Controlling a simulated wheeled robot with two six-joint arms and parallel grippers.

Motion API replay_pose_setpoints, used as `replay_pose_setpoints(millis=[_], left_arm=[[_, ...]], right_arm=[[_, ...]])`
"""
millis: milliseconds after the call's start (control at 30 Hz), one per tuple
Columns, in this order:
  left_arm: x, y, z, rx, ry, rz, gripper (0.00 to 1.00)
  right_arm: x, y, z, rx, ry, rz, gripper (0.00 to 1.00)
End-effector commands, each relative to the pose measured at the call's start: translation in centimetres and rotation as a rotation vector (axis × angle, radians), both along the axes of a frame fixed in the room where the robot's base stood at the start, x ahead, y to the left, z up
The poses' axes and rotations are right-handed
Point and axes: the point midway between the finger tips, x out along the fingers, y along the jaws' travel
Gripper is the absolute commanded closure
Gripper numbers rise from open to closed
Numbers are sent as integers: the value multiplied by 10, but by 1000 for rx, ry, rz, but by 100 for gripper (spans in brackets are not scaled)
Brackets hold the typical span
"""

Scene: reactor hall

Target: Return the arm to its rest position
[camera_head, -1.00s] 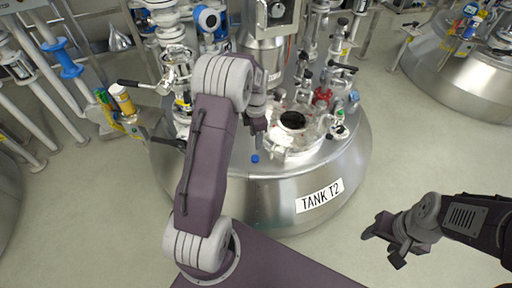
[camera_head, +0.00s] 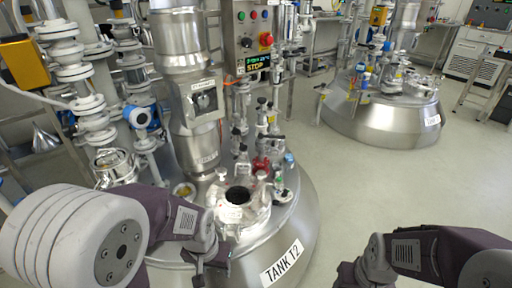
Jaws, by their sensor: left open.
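My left arm comes in from the left, bent, with its large grey joint close to the camera. My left gripper (camera_head: 212,262) is open and empty, in front of the rim of tank T2 (camera_head: 297,238). Its fingers are dark and small in the view. My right arm comes in at the lower right. My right gripper (camera_head: 350,274) points left near the bottom edge, apart from the tank. It is partly cut off, and its jaw opening cannot be made out.
Tank T2 has an open dark port (camera_head: 238,195), red and green fittings, and a steel column behind. A control panel (camera_head: 252,38) with a lit display stands above it. Pipes crowd the left. A second tank (camera_head: 385,115) stands at the back right. Floor between is clear.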

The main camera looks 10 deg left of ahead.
Motion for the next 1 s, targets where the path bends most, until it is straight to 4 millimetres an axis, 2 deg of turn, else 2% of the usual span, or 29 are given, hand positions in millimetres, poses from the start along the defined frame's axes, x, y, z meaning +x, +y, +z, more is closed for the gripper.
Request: replay_pose_setpoints(millis=[33,200,400,500,600,733,1000], left_arm=[[0,0,43,0,-1,1,48],[0,0,138,0,0,2,48],[1,0,245,0,0,2,48],[1,0,281,0,0,2,48],[1,0,291,0,0,2,48],[0,0,283,0,1,2,48],[0,0,282,0,1,3,48]], right_arm=[[0,0,43,0,-1,0,44],[1,0,138,0,-1,0,44],[1,0,245,0,-1,0,44],[1,0,281,0,-2,0,44],[1,0,291,0,-1,0,44],[0,0,283,0,-1,0,44],[0,0,282,0,0,0,44]])
